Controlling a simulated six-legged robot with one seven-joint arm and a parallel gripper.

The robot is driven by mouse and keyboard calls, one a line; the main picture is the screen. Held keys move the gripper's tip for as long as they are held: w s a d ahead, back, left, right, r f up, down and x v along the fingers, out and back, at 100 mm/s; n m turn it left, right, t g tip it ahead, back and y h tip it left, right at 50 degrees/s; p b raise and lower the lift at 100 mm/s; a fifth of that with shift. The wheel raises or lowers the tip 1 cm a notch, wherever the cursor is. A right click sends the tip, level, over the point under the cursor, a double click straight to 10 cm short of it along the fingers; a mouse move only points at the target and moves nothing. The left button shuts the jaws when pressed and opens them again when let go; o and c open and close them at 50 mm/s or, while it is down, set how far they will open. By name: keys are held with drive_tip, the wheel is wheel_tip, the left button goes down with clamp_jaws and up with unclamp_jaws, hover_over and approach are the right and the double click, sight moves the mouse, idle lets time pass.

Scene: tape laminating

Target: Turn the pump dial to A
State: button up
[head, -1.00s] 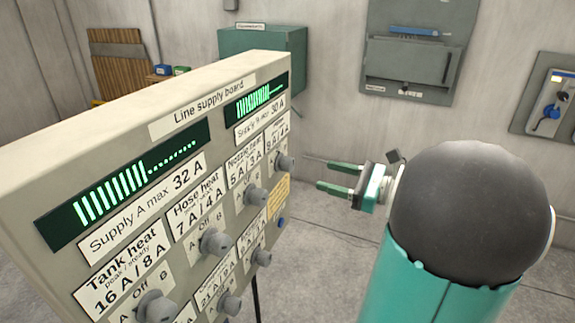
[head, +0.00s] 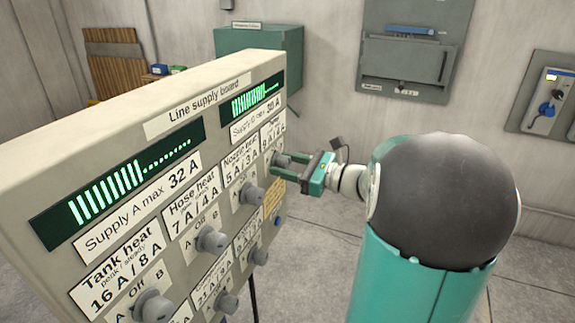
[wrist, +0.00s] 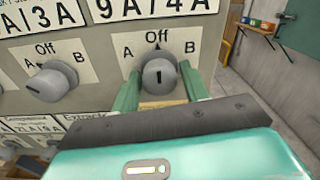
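A grey dial (wrist: 159,76) sits under a 9 A / 4 A label at the board's upper right; its name is not readable. A, Off and B are printed around it, and its dark mark points up toward Off. It also shows in the head view (head: 281,159), partly behind a finger. My gripper (wrist: 158,92) is open, with one green finger on each side of this dial. Small gaps seem to show between fingers and dial. In the head view my gripper (head: 284,166) reaches the board from the right.
The Line supply board (head: 160,150) carries several other dials, including a nozzle heat dial (head: 251,194) close to the left. Green bar displays (head: 255,98) top the board. Floor to the right is clear. A green wall cabinet (head: 260,60) stands behind.

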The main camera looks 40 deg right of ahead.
drive_tip(key=c, duration=0.5)
drive_tip(key=shift+o, duration=0.2)
drive_tip(key=shift+n, duration=0.3)
drive_tip(key=n, duration=0.3)
drive_tip(key=shift+d+r+n, duration=0.1)
drive_tip(key=shift+n, duration=2.6)
drive_tip(key=o, duration=0.8)
